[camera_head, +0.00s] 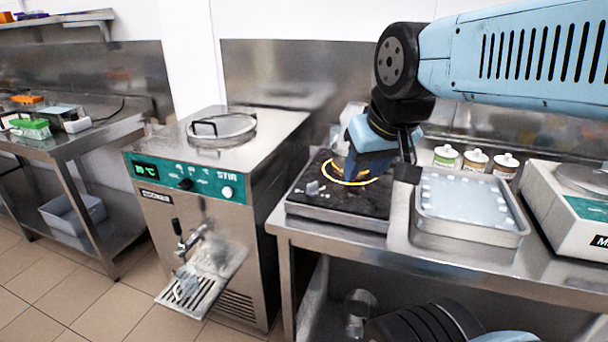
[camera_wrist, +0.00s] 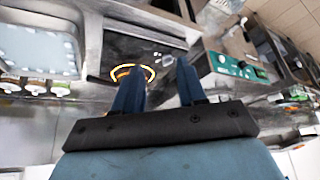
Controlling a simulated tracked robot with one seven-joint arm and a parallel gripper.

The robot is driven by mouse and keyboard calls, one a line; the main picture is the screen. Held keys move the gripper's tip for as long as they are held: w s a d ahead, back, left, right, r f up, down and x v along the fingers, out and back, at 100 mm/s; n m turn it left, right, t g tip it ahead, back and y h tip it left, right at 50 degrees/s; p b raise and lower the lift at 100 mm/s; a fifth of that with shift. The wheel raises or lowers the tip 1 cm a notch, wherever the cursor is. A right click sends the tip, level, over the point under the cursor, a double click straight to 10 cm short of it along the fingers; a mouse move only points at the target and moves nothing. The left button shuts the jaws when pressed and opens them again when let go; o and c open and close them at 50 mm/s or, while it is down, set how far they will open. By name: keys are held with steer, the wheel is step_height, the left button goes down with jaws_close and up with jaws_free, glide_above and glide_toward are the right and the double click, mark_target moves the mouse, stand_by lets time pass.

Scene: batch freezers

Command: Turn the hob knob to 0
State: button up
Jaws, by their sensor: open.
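The hob (camera_head: 335,208) is a black plate in a steel frame on the right-hand counter, with a glowing orange ring. The small grey hob knob (camera_head: 313,188) stands near its front left corner; its pointer setting is too small to read. My gripper (camera_head: 348,172) is over the ring, pointing down, behind and right of the knob and apart from it. In the wrist view my gripper (camera_wrist: 158,72) has two blue fingers spread with nothing between them. The hob (camera_wrist: 125,45) lies beyond them, and the knob (camera_wrist: 167,60) shows just beyond the gap between the fingertips.
A steel tray (camera_head: 470,235) with a pale sheet sits right of the hob, close to my wrist. Several lidded jars (camera_head: 475,160) stand behind it, and a scale (camera_head: 575,215) is at far right. A batch freezer (camera_head: 210,165) stands left of the counter, across a narrow gap.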

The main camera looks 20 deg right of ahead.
steer(key=m+g, duration=0.6)
steer(key=m, duration=0.7)
glide_above(312, 188)
steer(key=w, duration=0.1)
step_height(312, 188, down, 6)
steer(key=f, duration=1.3)
steer(key=shift+d+f, duration=0.15)
steer(key=shift+d, duration=0.05)
steer(key=shift+c, duration=0.2)
